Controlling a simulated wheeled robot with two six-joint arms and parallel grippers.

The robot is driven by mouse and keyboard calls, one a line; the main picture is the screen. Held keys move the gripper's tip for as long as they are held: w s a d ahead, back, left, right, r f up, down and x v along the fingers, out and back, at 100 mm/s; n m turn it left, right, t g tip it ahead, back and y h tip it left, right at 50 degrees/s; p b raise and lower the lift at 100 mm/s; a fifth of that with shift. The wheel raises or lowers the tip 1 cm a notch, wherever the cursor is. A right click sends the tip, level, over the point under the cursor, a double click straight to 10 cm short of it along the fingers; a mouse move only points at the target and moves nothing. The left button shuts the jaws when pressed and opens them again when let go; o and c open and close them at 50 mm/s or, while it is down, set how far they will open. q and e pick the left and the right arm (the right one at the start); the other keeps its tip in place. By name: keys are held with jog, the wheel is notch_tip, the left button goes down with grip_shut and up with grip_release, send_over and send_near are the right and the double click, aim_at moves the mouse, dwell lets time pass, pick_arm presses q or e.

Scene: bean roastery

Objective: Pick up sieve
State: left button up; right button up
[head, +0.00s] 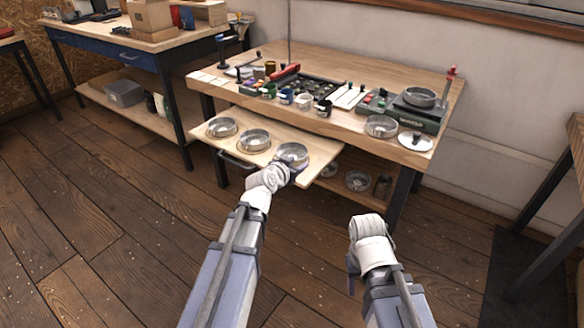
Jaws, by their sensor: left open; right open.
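Three round metal dishes that look like sieves stand in a row on a pulled-out wooden board: one at left (222,126), one in the middle (254,138) and one at right (292,152). My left gripper (295,168) is open at the near edge of the right-hand one. My own wrist partly hides its fingers, so I cannot tell whether they touch the rim. My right gripper (352,265) is open, low over the floor and away from the table; its fingers are mostly hidden.
The board (209,139) sticks out from the wooden workbench (375,77). On the bench stand another metal dish (381,127), a scale (419,115) with a bowl (420,97), and several small jars. More metal dishes (357,181) sit below. The floor in front is clear.

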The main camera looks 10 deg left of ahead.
aim_at(303, 159)
pick_arm(q)
jog(key=shift+w+a, duration=0.15)
jog(key=shift+b+x, duration=1.5)
jog(key=shift+x, duration=2.4)
grip_shut()
